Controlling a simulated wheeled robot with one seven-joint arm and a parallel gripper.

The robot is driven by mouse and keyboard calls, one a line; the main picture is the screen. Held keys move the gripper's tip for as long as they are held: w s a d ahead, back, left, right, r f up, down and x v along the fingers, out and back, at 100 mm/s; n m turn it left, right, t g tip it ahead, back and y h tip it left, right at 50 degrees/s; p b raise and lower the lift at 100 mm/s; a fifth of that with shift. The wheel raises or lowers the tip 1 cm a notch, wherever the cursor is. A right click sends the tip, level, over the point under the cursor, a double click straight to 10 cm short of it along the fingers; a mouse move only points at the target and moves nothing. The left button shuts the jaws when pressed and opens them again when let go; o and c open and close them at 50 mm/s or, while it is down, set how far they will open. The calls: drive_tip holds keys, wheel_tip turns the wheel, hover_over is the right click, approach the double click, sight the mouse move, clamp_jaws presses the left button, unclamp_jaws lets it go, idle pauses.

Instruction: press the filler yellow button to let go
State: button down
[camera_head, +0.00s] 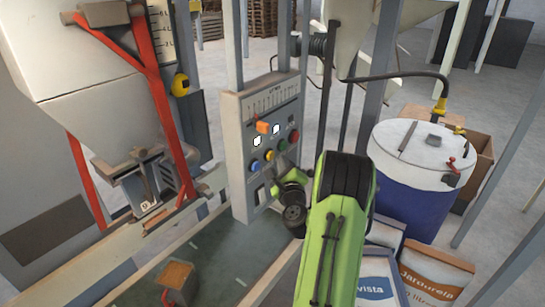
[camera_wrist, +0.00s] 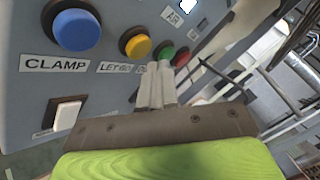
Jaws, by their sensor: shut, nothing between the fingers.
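The yellow button (camera_head: 269,155) is on the grey control panel (camera_head: 235,130), between a blue button (camera_head: 255,166) and a green button (camera_head: 282,145). In the wrist view the yellow button (camera_wrist: 136,43) is in plain sight above a label that seems to read "LET GO". The blue button (camera_wrist: 77,29) is to its left, above the "CLAMP" label. My gripper (camera_wrist: 158,67) is shut and empty. Its fingertips appear just below and right of the yellow button, near the green button (camera_wrist: 164,54). I cannot tell whether they touch the panel.
A red button (camera_wrist: 182,57) is right of the green one. A white rocker switch (camera_wrist: 68,113) is low on the panel. The hopper with red struts (camera_head: 160,90) stands left, a blue drum (camera_head: 420,205) right, and bags (camera_head: 430,275) at lower right.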

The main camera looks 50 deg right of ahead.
idle(0.4)
drive_tip(key=shift+w+p, duration=0.4)
drive_tip(key=shift+w, duration=0.1)
drive_tip(key=shift+w+a+p, duration=0.1)
drive_tip(key=shift+w+p, duration=0.4)
drive_tip(key=shift+p, duration=0.1)
idle(0.4)
drive_tip(key=shift+s, duration=0.1)
drive_tip(key=shift+s+b, duration=0.9)
drive_tip(key=shift+b, duration=0.15)
drive_tip(key=shift+s, duration=0.1)
